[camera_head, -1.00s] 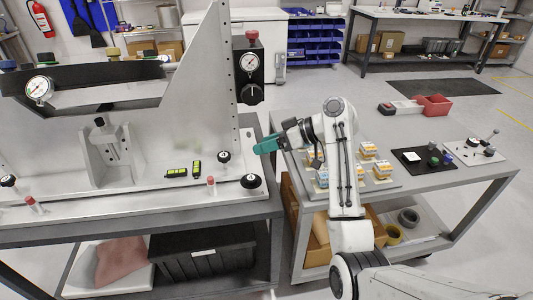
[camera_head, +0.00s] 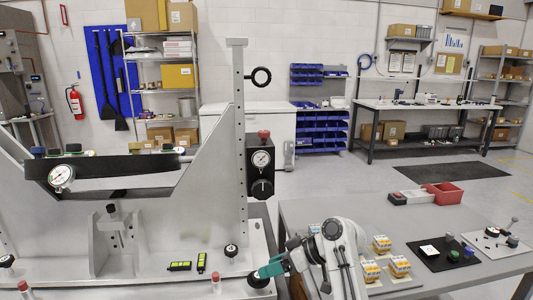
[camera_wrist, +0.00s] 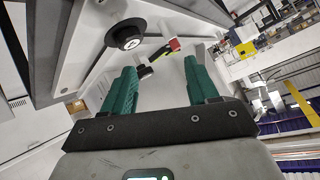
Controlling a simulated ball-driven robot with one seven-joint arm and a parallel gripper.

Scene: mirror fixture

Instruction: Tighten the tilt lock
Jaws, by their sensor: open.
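The mirror fixture (camera_head: 180,237) is a large light-grey frame with a tall perforated upright (camera_head: 239,140). A box beside the upright carries a dial gauge (camera_head: 261,159) and a black knob (camera_head: 262,189). I cannot tell which part is the tilt lock. My gripper (camera_head: 268,270) has teal fingers and is beside a black knob with a white centre (camera_head: 258,280) at the base's right corner. In the wrist view my gripper (camera_wrist: 160,68) is open and empty, with that knob (camera_wrist: 126,34) beyond the fingers.
A red-capped pin (camera_head: 216,283), a smaller black knob (camera_head: 231,251) and yellow-green levels (camera_head: 180,266) are on the fixture base.

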